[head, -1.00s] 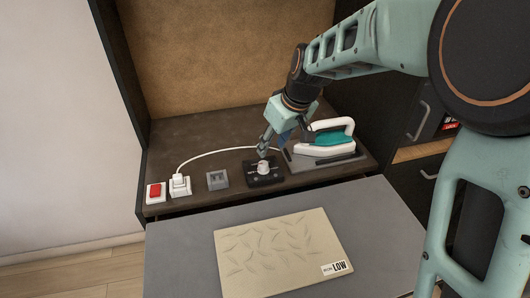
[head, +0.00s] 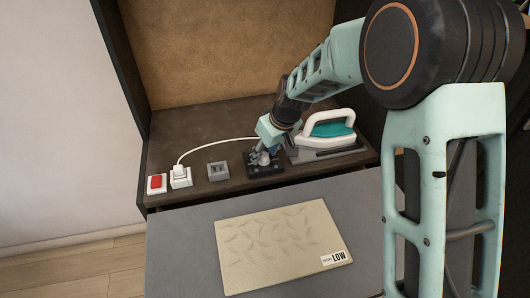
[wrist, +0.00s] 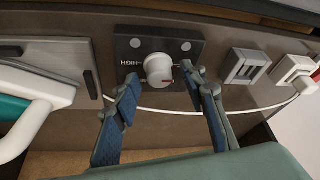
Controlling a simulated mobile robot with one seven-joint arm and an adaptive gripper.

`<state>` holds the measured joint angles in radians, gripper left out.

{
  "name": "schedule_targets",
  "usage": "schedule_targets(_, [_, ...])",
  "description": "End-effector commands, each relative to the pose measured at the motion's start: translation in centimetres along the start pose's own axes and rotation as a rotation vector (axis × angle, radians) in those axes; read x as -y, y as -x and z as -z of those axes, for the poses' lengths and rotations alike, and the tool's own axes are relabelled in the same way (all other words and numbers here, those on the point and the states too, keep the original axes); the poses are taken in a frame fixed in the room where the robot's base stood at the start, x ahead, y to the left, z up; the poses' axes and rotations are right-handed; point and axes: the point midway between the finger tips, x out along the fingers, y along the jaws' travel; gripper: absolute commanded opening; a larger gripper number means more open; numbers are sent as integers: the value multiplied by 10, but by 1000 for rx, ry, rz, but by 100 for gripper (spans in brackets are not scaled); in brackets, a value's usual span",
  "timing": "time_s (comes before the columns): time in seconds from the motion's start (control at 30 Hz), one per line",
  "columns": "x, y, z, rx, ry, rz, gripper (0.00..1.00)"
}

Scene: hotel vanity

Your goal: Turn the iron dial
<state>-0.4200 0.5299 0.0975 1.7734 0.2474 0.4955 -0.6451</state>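The iron dial is a white knob (wrist: 158,70) on a black box (head: 266,171) with two pale round spots. In the wrist view, the label HIGH shows upside down beside the knob, and a small red mark shows on the knob's near edge. My gripper (wrist: 158,76) is open, with a blue-padded finger on each side of the knob. The right fingertip is close to the knob; I cannot tell if it touches. In the head view, my gripper (head: 262,155) is over the box and mostly hides the knob.
A beige cloth (head: 280,245) marked LOW lies on the grey board (head: 180,245).

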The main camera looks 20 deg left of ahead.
Motion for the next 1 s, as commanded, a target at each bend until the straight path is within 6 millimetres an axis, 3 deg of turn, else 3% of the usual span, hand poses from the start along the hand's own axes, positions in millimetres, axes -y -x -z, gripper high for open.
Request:
schedule_targets(0.03, [0, 0, 0, 0, 0, 0, 36])
schedule_targets(0.37, [0, 0, 0, 0, 0, 0, 0])
schedule_targets(0.67, [1, 1, 0, 1, -29, -12, 0])
schedule_targets(1.0, [4, 1, 1, 1, -221, -93, 0])
